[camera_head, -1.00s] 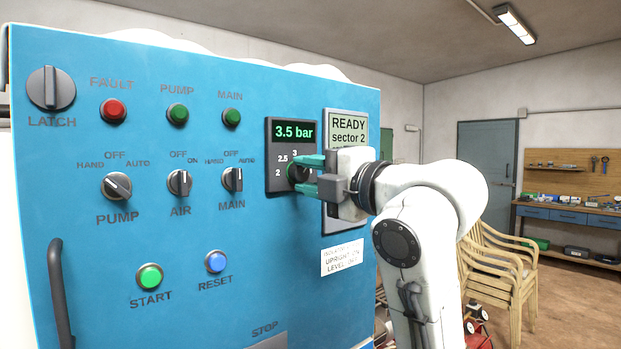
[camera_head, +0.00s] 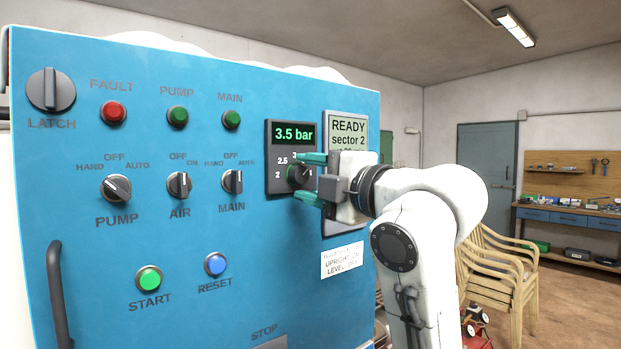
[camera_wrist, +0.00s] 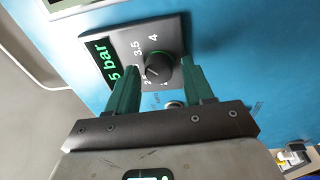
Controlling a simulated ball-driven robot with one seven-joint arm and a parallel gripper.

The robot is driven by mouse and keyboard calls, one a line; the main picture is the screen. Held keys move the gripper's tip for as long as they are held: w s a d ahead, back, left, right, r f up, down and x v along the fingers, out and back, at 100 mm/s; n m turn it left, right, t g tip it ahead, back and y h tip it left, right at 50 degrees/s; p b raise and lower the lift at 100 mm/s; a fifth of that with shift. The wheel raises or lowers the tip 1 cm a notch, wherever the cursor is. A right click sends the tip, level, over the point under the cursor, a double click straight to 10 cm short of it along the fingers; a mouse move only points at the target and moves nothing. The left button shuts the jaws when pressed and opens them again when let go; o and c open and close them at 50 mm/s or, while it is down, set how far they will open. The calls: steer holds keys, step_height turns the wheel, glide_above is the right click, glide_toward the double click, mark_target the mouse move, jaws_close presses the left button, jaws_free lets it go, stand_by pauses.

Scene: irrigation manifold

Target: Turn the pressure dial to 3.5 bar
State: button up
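The pressure dial (camera_head: 300,175) is a dark round knob on a black plate on the blue panel. Its display (camera_head: 293,133) reads "3.5 bar" in green. The wrist view also shows the knob (camera_wrist: 160,70), with the marks 3.5 and 4 beside it. My gripper (camera_head: 297,177) has two green fingers, one above and one below the knob in the head view. They are spread apart, with visible gaps to the knob in the wrist view, and hold nothing. The gripper hides part of the dial's right side in the head view.
A grey sign reading "READY sector 2" (camera_head: 347,130) is right of the dial, partly behind my gripper. Pump, air and main switches (camera_head: 179,186), indicator lamps and buttons lie to the left. A dark handle (camera_head: 58,295) sticks out at lower left.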

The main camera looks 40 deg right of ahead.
steer(key=shift+o, duration=0.4)
steer(key=shift+a, duration=0.1)
steer(key=shift+s, duration=0.1)
steer(key=s+b, duration=0.4)
steer(key=s, duration=0.6)
steer(key=shift+s+d+f, duration=0.3)
steer(key=shift+d+f, duration=0.1)
steer(key=shift+d, duration=0.05)
